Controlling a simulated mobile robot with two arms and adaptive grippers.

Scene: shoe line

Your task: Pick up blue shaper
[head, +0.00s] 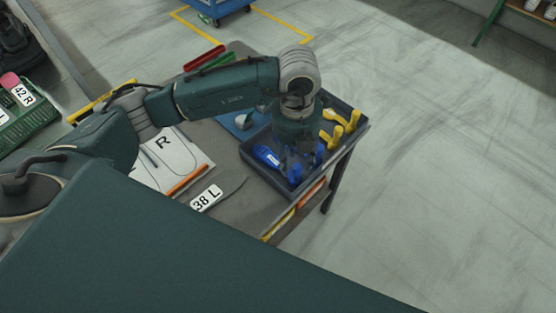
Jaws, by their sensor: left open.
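A dark tray (247,149) on the right part of the table holds blue and yellow shapers. One blue shaper (266,156) lies in the tray's front left part. More blue (320,153) shows right beside my gripper. My left gripper (297,172) points down over the tray among the blue shapers. It is open, and its fingers partly hide the blue pieces behind them. I cannot tell whether the fingers touch a shaper. Yellow shapers (345,123) lie in the tray's right part. My right gripper is not in view.
The table (255,199) also bears a white sheet marked R (181,160), an orange item (187,181) and a 38 L label (206,198). Red and green items (204,58) lie at the back. A green crate (30,123) stands left. The floor right is clear.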

